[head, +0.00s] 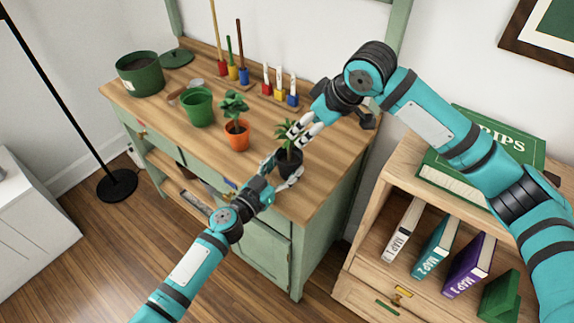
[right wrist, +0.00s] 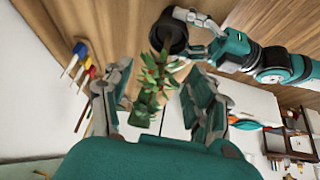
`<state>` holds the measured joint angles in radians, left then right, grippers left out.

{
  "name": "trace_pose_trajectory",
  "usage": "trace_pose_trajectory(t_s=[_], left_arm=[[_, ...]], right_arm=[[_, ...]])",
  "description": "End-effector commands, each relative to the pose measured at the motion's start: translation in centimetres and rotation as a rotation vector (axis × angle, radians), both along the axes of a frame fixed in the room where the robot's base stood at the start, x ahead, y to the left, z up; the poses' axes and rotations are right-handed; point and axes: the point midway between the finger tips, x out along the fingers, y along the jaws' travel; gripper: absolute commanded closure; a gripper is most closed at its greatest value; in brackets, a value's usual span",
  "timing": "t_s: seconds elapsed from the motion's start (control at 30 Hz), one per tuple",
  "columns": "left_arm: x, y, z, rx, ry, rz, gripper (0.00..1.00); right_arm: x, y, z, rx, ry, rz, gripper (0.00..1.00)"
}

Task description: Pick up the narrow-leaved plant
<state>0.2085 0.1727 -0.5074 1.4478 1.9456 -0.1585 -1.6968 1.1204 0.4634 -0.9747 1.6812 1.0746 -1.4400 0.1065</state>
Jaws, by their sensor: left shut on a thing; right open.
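The narrow-leaved plant (head: 285,131) stands upright in a black pot (head: 290,163) near the front right corner of the wooden bench top. My left gripper (head: 281,175) is shut on the black pot, low at its side. My right gripper (head: 298,133) is open at the leaves, above the pot. In the right wrist view the leaves (right wrist: 158,72) show beyond the open fingers (right wrist: 155,100), with the black pot (right wrist: 169,36) and my left gripper (right wrist: 197,38) farther up. I cannot tell whether the right fingers touch leaves.
On the bench (head: 190,138), a broad-leaved plant in an orange pot (head: 237,136) stands left of the black pot. A green pot (head: 197,107) and a large green planter (head: 140,74) are farther left. Colored tools (head: 268,92) stand behind. A bookshelf (head: 372,205) is at right.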

Motion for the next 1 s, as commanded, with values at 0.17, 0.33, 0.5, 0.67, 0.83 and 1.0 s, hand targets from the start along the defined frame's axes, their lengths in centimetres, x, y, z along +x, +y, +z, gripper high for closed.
trace_pose_trajectory(t_s=[0.17,0.33,0.5,0.67,0.83,1.0], left_arm=[[0.0,0.0,-0.1,0.001,0.0,0.001,0.72],[0.0,0.0,-0.1,0.002,0.001,0.001,0.72],[0.0,0.0,-0.1,0.002,0.001,0.001,0.72],[0.0,0.0,-0.1,0.002,0.001,0.001,0.72],[0.0,0.0,-0.1,0.002,0.001,0.001,0.72],[0.0,0.0,-0.1,0.002,0.001,0.001,0.72]], right_arm=[[0.1,0.6,0.0,0.051,-0.171,-0.169,0.42],[0.3,0.9,0.6,0.176,-0.365,-0.381,0.42],[-0.2,1.1,-0.3,0.302,-0.515,-0.564,0.42],[-1.8,1.6,-2.3,0.384,-0.639,-0.694,0.42],[-4.7,2.5,-4.3,0.433,-0.759,-0.781,0.42],[-7.4,3.3,-5.2,0.453,-0.85,-0.816,0.42]])
